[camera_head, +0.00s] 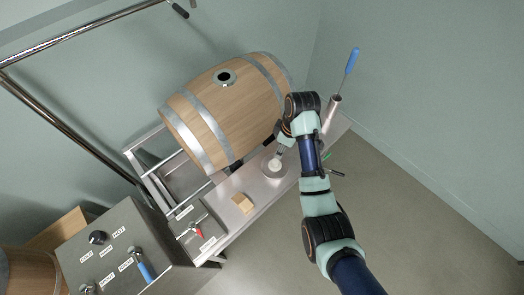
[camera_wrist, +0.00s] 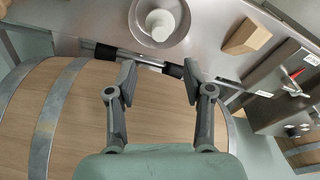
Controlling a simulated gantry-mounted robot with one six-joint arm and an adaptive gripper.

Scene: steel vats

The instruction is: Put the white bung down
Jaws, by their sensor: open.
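The white bung (camera_head: 274,164) sits in a round steel dish (camera_head: 284,174) on the steel shelf. In the wrist view the bung (camera_wrist: 160,24) stands inside the dish (camera_wrist: 136,24), near the top edge. My gripper (camera_wrist: 159,76) is open and empty, its two fingers spread apart, with clear space between the fingertips and the bung. In the head view my gripper (camera_head: 281,153) is just above the dish and partly hides it.
A wooden barrel (camera_head: 228,112) with an open bung hole (camera_head: 225,77) lies behind the shelf. A wooden block (camera_head: 242,203) rests on the shelf left of the dish. A blue-handled tool (camera_head: 352,60) stands in a holder at the right end. A labelled control panel (camera_head: 112,255) is at lower left.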

